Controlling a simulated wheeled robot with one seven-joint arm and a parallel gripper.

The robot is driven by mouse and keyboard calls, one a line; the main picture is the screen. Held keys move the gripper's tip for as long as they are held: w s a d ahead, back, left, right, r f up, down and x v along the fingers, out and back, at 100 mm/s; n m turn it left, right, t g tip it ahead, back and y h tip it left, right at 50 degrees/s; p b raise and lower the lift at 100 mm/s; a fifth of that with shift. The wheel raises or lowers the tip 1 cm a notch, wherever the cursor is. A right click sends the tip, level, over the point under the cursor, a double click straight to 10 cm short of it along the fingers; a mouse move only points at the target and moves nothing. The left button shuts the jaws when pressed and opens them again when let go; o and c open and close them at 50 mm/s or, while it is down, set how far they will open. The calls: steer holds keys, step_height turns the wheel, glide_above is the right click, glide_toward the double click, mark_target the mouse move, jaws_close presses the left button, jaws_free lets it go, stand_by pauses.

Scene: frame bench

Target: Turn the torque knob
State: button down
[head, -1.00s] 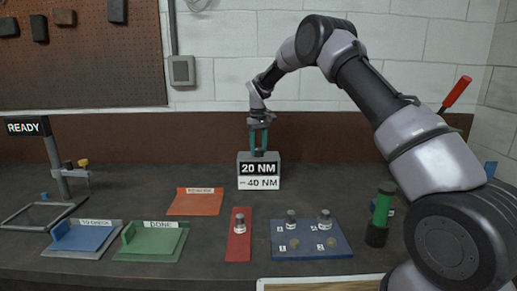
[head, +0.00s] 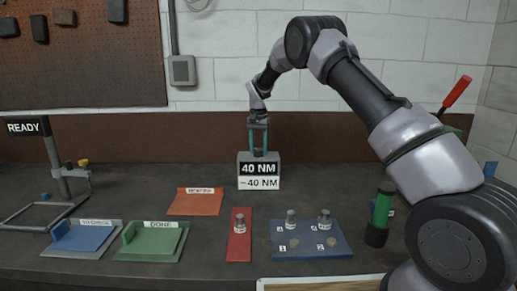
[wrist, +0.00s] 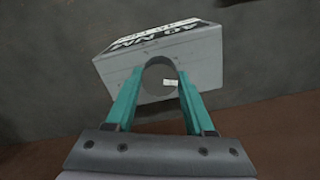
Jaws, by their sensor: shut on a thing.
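The torque box (head: 259,184) stands at the back middle of the bench. Its upper black label reads "40 NM" and its lower white label reads "→40 NM". My gripper (head: 258,153) points down onto the top of the box. In the wrist view its two teal fingers (wrist: 160,88) are closed on either side of the round grey torque knob (wrist: 160,74). A small white mark shows on the knob. In the head view the knob is mostly hidden between the fingers.
In front lie an orange tray (head: 194,207), a red mat (head: 239,251) with a small part, and a blue board (head: 335,245) with several parts. Blue (head: 82,238) and green (head: 175,246) trays are at left. A green-handled tool (head: 382,212) stands at right. A sign reads "READY" (head: 25,127).

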mark_target(259, 149)
steer(key=shift+r+m, duration=0.1)
steer(key=shift+m, duration=0.8)
steer(key=shift+c, duration=1.3)
jaws_free()
step_height(259, 149, up, 11)
